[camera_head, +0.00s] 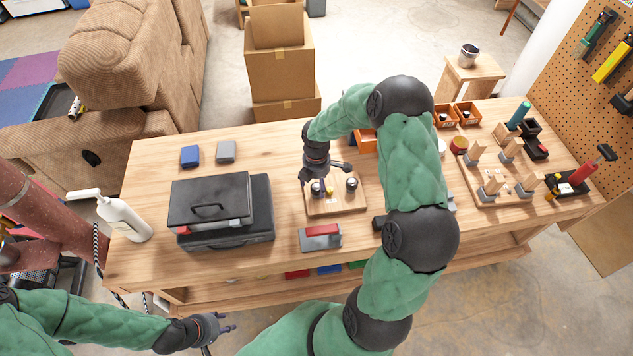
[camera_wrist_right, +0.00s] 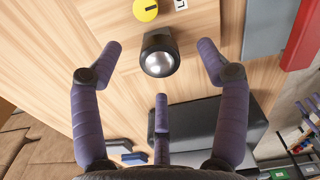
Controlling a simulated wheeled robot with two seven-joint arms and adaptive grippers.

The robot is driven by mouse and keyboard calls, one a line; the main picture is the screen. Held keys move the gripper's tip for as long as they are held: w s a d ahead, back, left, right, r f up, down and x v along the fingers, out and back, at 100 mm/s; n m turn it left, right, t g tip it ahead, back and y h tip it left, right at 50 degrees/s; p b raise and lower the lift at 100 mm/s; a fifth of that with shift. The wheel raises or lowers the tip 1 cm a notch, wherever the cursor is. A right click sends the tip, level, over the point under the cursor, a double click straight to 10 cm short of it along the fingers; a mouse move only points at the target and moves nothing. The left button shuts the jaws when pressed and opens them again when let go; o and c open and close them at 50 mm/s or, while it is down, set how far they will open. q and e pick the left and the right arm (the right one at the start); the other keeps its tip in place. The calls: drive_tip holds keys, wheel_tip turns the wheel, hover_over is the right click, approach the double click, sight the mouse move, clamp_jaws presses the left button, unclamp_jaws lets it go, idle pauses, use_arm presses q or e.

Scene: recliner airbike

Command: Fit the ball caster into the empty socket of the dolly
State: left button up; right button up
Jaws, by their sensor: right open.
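A wooden board (camera_head: 338,207) on the bench carries two ball casters with shiny steel balls. My right gripper (camera_head: 322,182) is above the left caster (camera_head: 316,188); the right caster (camera_head: 351,184) stands beside it. In the right wrist view, a ball caster (camera_wrist_right: 159,62) in a black housing sits between the spread fingers of the gripper (camera_wrist_right: 160,72), with no visible contact. A wooden base with several upright posts (camera_head: 497,190), possibly the dolly, stands at the right; its empty socket cannot be made out. My left gripper (camera_head: 218,331) is low at the front left, its jaw state unclear.
Orange bins (camera_head: 466,113) and a red-handled tool (camera_head: 590,168) are on the right. A white bottle (camera_head: 124,218) stands at the left end. The bench's back left is mostly clear.

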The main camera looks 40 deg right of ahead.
idle(0.3)
wheel_tip(320, 180, up, 12)
idle(0.5)
drive_tip(key=shift+f, duration=0.1)
idle(0.5)
